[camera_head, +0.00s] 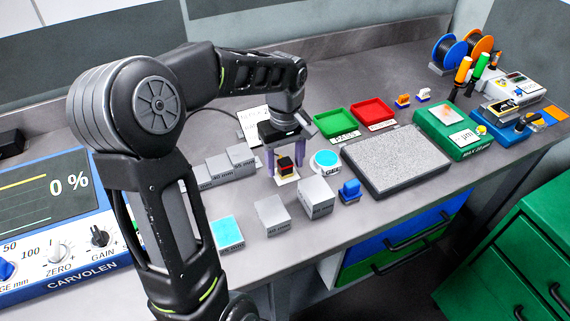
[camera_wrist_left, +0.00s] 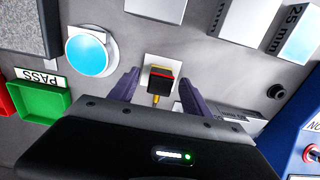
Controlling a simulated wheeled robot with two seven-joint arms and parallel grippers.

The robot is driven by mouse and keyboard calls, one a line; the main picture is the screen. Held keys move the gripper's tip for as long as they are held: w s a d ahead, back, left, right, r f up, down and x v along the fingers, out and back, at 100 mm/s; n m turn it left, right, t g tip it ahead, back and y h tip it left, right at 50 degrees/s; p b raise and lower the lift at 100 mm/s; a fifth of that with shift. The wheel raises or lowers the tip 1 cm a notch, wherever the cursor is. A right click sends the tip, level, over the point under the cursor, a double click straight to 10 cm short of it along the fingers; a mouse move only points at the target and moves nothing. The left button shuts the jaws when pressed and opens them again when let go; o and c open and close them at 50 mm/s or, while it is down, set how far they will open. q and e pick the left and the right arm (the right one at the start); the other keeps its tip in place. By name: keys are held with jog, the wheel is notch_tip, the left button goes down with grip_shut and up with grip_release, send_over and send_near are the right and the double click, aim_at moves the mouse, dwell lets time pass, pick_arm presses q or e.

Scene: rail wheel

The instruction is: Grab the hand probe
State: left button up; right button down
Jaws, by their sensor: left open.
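The hand probe, as far as I can tell, is a small black block with a red band (camera_head: 286,165) on a white square pad (camera_head: 287,179). In the left wrist view the probe (camera_wrist_left: 161,77) shows a yellow stub toward my gripper. My left gripper (camera_head: 285,163) points down over it, its two purple fingers apart on either side of the probe. In the left wrist view the fingers of my left gripper (camera_wrist_left: 160,92) show gaps to the probe on both sides. My right gripper is not in view.
Grey step blocks (camera_head: 222,167) stand left of the probe, and grey cubes (camera_head: 317,196) in front. A round cyan-topped button (camera_head: 326,160) is close on the right. Green (camera_head: 336,123) and red trays (camera_head: 373,111) and a granite plate (camera_head: 396,158) lie farther right.

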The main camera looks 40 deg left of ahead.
pick_arm(q)
jog(key=shift+f, duration=0.45)
grip_shut()
dwell(0.6)
